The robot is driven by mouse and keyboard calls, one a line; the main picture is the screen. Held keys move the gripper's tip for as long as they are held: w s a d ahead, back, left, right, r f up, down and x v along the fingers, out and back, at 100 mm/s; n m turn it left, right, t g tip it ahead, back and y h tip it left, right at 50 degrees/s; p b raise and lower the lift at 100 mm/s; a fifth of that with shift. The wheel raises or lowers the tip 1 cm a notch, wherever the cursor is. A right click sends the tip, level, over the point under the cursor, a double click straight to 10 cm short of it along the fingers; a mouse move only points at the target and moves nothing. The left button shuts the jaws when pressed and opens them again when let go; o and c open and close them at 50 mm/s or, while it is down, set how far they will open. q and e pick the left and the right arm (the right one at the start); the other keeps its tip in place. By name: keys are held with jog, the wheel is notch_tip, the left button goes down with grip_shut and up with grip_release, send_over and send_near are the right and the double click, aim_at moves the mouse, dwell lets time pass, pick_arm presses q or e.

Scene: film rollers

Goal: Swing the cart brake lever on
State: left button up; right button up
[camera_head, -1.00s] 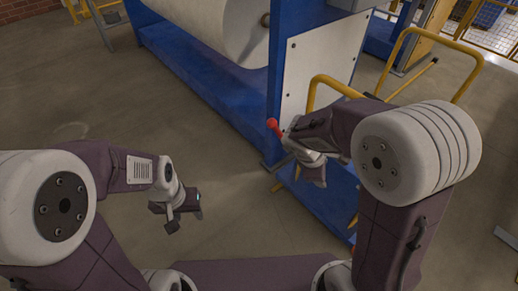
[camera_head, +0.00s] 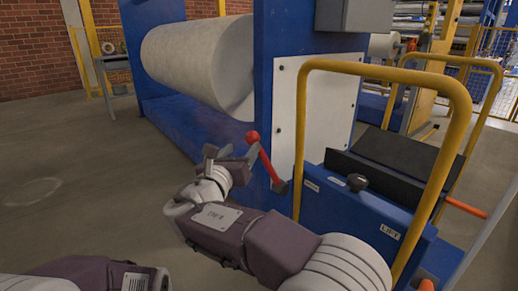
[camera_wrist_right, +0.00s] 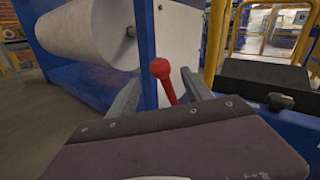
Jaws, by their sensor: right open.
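The brake lever (camera_head: 265,160) is a red rod with a red ball knob at its top. It rises from a dark pivot at the near left corner of the blue cart (camera_head: 335,208), leaning left in the head view. My right gripper (camera_head: 232,152) is open, at the left of the lever's upper part. In the right wrist view the red lever (camera_wrist_right: 164,78) stands between the two spread grey fingers (camera_wrist_right: 160,84), nearer the middle, with gaps to both sides. The lever's lower end is hidden there by my gripper body. My left gripper is out of view; only arm links show at bottom left.
The cart has a yellow handle hoop (camera_head: 383,70), a black knob (camera_head: 357,182) and a dark top plate (camera_head: 395,155). A blue machine frame with a white panel (camera_head: 317,110) and large roller (camera_head: 195,62) stands behind. Floor (camera_head: 80,165) at left is clear.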

aim_at(250, 140)
jog(key=b+x, duration=0.3)
jog(key=x, duration=0.5)
jog(key=shift+w+d+f, duration=0.15)
jog(key=shift+w, duration=0.05)
jog(key=shift+w+d+b, duration=0.1)
jog(key=shift+w+b, duration=0.15)
jog(key=shift+b, duration=0.05)
grip_shut()
